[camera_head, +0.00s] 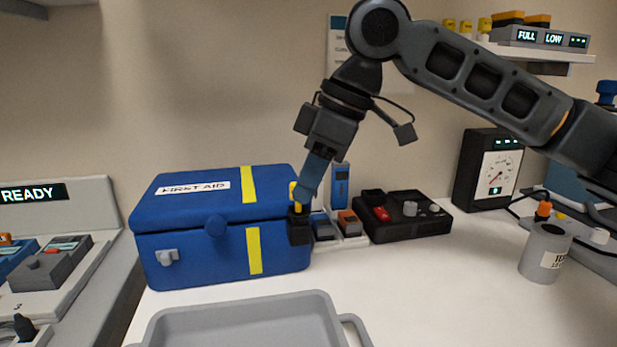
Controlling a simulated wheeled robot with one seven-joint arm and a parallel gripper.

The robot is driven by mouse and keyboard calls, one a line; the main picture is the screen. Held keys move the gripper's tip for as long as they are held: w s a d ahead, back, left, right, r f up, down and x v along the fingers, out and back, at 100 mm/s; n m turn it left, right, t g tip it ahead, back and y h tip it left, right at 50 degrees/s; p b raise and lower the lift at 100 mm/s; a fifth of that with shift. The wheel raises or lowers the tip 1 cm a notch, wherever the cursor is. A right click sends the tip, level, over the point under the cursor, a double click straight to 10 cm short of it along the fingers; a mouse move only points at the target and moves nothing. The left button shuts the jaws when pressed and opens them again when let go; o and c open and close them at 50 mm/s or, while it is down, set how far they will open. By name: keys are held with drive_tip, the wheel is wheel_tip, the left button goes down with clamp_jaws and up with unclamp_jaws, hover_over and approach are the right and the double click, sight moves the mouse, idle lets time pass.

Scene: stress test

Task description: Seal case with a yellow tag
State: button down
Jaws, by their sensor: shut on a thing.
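The blue first aid case (200,262) stands on the white counter, with a white FIRST AID label and yellow stripes. Its lid (205,205) looks down on the body. My gripper (300,203) points down beside the case's right front edge. It is shut on a small yellow piece, seemingly the yellow tag (295,195), mostly covered by the fingers. A black block (300,233) is just below the fingertips; whether they touch is unclear.
A grey tray (245,308) lies in front of the case. To the right are small blue and orange items in a white holder (350,242), a black control box (405,216), a gauge box (490,170) and a grey canister (545,252). The counter's middle right is clear.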

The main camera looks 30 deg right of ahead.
drive_tip(key=shift+f+b, duration=0.3)
drive_tip(key=shift+f, duration=0.55)
drive_tip(key=c, duration=1.1)
unclamp_jaws()
drive_tip(key=p+v, duration=0.1)
drive_tip(key=v, duration=0.7)
drive_tip(key=shift+a, duration=0.1)
